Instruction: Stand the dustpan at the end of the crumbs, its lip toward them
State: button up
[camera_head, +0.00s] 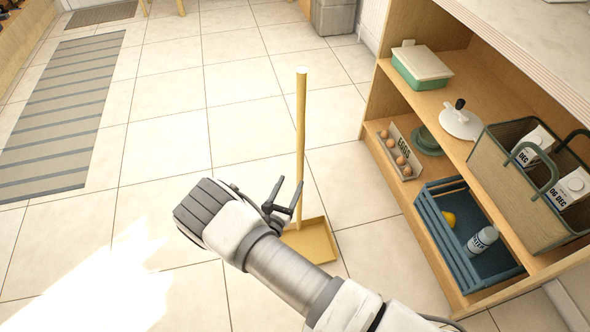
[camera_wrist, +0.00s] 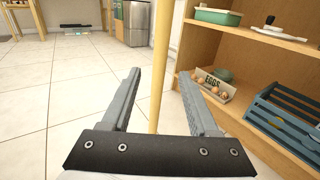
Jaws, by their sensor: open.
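The yellow dustpan (camera_head: 314,243) stands on the tiled floor in the head view, its flat pan down and its long handle (camera_head: 301,120) upright. My gripper (camera_head: 290,183) is open beside the lower half of the handle, and its fingertips overlap the handle in this view. In the wrist view the handle (camera_wrist: 161,45) rises between the two open fingers of my gripper (camera_wrist: 159,72). I cannot tell how deep between the fingers it lies. The pan is hidden in the wrist view. I can make out no crumbs in either view.
A wooden shelf unit (camera_head: 376,100) stands close on the right. It holds a green box (camera_head: 421,65), an egg carton (camera_head: 401,152), a blue crate (camera_head: 437,238) and a basket (camera_head: 500,185). A striped rug (camera_head: 62,115) lies at left. The tiles between are clear.

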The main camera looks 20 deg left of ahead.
jog(key=s+p, duration=0.1)
jog(key=s, duration=0.4)
jog(key=shift+a, duration=0.1)
jog(key=w+d+r+m+g+h, duration=0.3)
jog(key=d+r+m+g+h, duration=0.15)
jog(key=d+r+m, duration=0.35)
jog(key=w+d+r+m+g+h, duration=0.3)
jog(key=d+r+m+h, duration=0.3)
jog(key=r, duration=0.5)
jog(key=s+d+r+m+g+y, duration=0.2)
jog(key=s+d+r+m+g, duration=0.3)
jog(key=d+r+m+g, duration=0.6)
jog(key=s+d+r+m+t+y, duration=0.3)
jog(key=s+r+m+y, duration=0.1)
jog(key=s, duration=0.4)
jog(key=s+d+r+m+t+y, duration=0.3)
jog(key=s+d+r+m+y, duration=0.1)
jog(key=s+r, duration=0.4)
jog(key=r+m+y, duration=0.1)
jog(key=m, duration=0.1)
jog(key=shift+r+m, duration=0.15)
jog(key=shift+m, duration=0.15)
